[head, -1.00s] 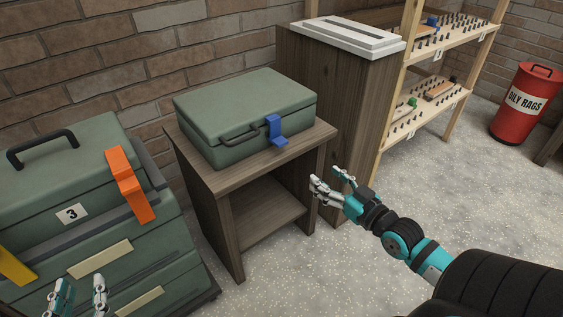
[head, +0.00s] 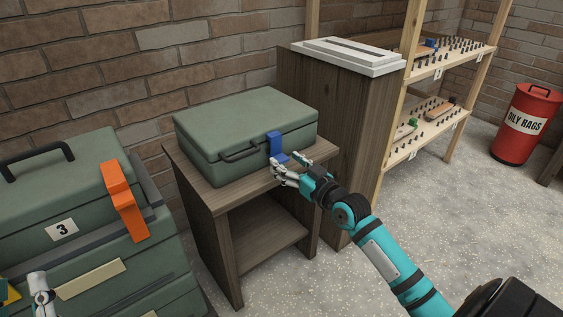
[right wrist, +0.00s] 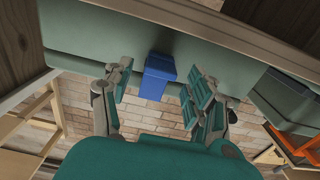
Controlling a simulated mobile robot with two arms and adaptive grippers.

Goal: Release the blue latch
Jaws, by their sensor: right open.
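The blue latch (head: 275,146) is on the front of a green case (head: 247,128), to the right of the case's dark handle (head: 243,151). The case is closed and lies on a small wooden stand (head: 203,189). My right gripper (head: 284,169) is open at the latch. In the right wrist view the blue latch (right wrist: 158,77) shows between the two open fingers (right wrist: 157,90), with a gap to each side. My left gripper (head: 42,295) shows only in part at the lower left edge, and its opening is unclear.
A large green toolbox (head: 88,246) with an orange latch (head: 122,200) and a number 3 stands at the left. A wooden cabinet (head: 340,120) with a white top is right of the case.

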